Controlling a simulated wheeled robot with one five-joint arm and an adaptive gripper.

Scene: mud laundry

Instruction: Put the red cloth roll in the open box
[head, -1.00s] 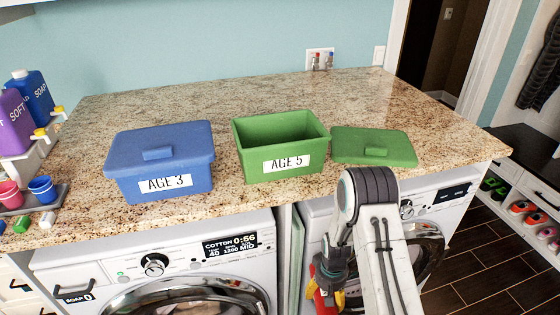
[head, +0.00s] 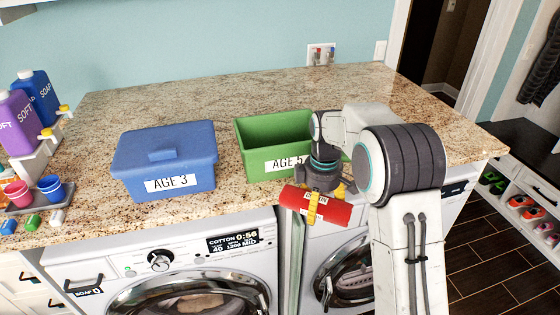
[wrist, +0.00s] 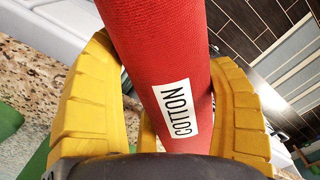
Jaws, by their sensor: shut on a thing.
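The red cloth roll (head: 328,209) is held by my gripper (head: 315,206) in front of the counter's front edge, just in front of the open green box. In the wrist view the roll (wrist: 165,60), with a white COTTON label, lies between the yellow fingers, which are shut on it. The open box (head: 262,166) is green, labelled AGE 5, and stands on the counter behind my gripper. Its right part is hidden by my arm. A blue box (head: 165,160) labelled AGE 3 has its lid on and stands to the left.
The granite counter (head: 240,92) is clear at the back. Soap bottles (head: 38,95) and small cups (head: 50,188) stand at the left. Two washing machines (head: 165,262) are below the counter. The green lid is hidden behind my arm.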

